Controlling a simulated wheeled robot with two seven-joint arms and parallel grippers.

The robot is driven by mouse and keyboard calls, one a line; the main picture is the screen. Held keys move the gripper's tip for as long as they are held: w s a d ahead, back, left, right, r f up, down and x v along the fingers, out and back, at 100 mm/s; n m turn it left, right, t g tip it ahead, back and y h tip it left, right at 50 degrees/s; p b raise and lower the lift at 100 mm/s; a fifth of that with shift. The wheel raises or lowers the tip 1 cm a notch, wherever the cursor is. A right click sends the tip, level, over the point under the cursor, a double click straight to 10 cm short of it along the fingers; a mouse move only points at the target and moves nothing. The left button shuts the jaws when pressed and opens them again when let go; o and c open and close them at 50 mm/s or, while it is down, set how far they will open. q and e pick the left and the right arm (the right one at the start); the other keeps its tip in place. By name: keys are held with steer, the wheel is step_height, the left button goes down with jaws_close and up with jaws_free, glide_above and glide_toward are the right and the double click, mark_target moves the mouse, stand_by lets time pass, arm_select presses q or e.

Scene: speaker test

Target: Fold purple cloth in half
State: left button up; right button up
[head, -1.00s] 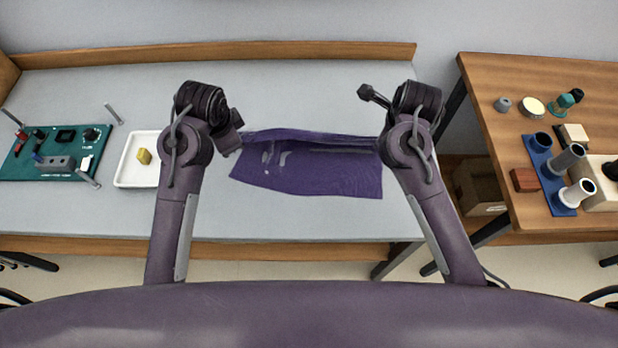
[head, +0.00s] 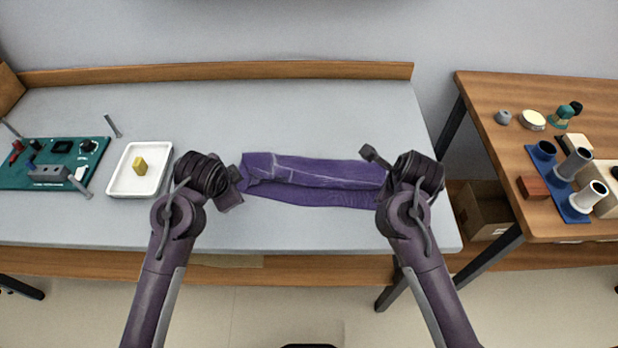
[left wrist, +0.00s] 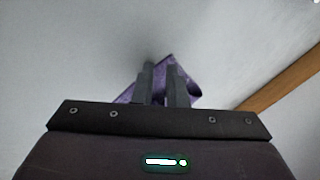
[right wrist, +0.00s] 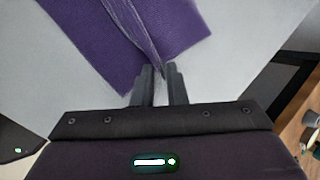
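The purple cloth (head: 315,172) lies across the middle of the grey table in the head view. Its far part is raised and bent over toward the near part, making a long ridge between my grippers. My left gripper (head: 239,182) is at the cloth's left end, shut on its edge; the left wrist view shows purple cloth (left wrist: 160,80) between and behind the close fingers. My right gripper (head: 382,172) is at the right end; in the right wrist view a gathered edge of the cloth (right wrist: 110,65) runs into its nearly closed fingers.
A green circuit board (head: 85,160) is farther left. A wooden side table (head: 490,95) with several small items is at the right. The grey table behind the cloth is clear.

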arm_select(q)
steer(key=o, duration=0.5)
steer(key=shift+d, duration=0.1)
arm_select(e)
steer(key=o, duration=0.5)
steer(key=shift+a, duration=0.1)
arm_select(q)
steer(key=shift+o, duration=0.3)
steer(key=shift+s, duration=0.1)
arm_select(e)
steer(key=shift+o, duration=0.3)
steer(key=shift+s+a, duration=0.1)
